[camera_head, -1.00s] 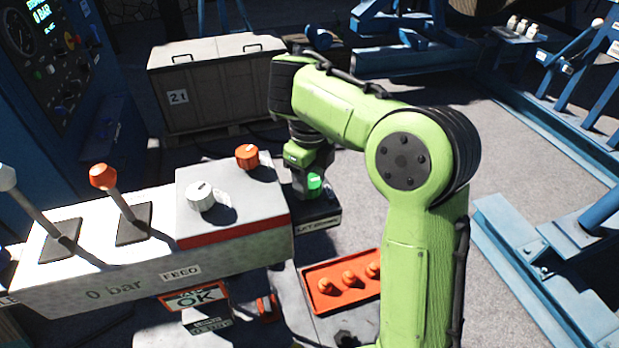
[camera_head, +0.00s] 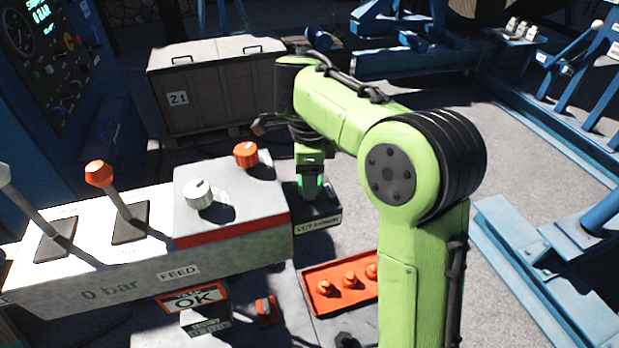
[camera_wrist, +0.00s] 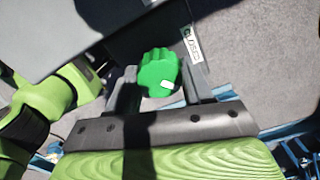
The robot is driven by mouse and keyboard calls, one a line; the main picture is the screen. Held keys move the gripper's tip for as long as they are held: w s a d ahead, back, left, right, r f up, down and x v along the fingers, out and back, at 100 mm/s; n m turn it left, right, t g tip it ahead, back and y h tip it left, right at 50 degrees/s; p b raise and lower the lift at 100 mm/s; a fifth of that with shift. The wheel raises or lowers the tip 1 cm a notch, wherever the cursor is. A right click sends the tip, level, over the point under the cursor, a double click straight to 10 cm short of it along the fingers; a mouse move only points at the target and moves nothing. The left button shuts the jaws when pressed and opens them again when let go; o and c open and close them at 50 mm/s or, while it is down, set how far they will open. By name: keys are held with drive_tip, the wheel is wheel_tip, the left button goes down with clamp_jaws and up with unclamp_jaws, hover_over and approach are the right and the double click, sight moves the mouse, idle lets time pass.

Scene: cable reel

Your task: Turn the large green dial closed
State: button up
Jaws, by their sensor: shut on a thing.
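The large green dial (camera_wrist: 157,70) is a lobed knob with a small white mark, seen from above in the wrist view. The white mark points to the lower right there. My gripper (camera_wrist: 157,77) has one finger on each side of the dial and is shut on it. In the head view the dial (camera_head: 309,187) shows only in part beneath my gripper (camera_head: 310,180). It sits on a dark box (camera_head: 318,212) with a label on its front.
A grey panel with a white knob (camera_head: 198,194) and an orange knob (camera_head: 246,154) stands close on the left. Two levers (camera_head: 100,174) rise farther left. An orange tray (camera_head: 338,287) with several orange knobs lies in front. A lidded crate (camera_head: 215,88) stands behind.

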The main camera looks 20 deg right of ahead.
drive_tip(key=n, duration=0.5)
drive_tip(key=shift+n, duration=0.3)
drive_tip(key=n+p, duration=0.1)
drive_tip(key=n, duration=0.3)
drive_tip(key=shift+n+p, duration=0.3)
drive_tip(key=shift+n, duration=0.1)
drive_tip(key=o, duration=1)
drive_tip(key=shift+o, duration=0.2)
wheel_tip(320, 180, up, 16)
drive_tip(key=p, duration=0.6)
drive_tip(key=shift+f+p, duration=0.15)
drive_tip(key=shift+p, duration=0.25)
drive_tip(key=shift+s, duration=0.1)
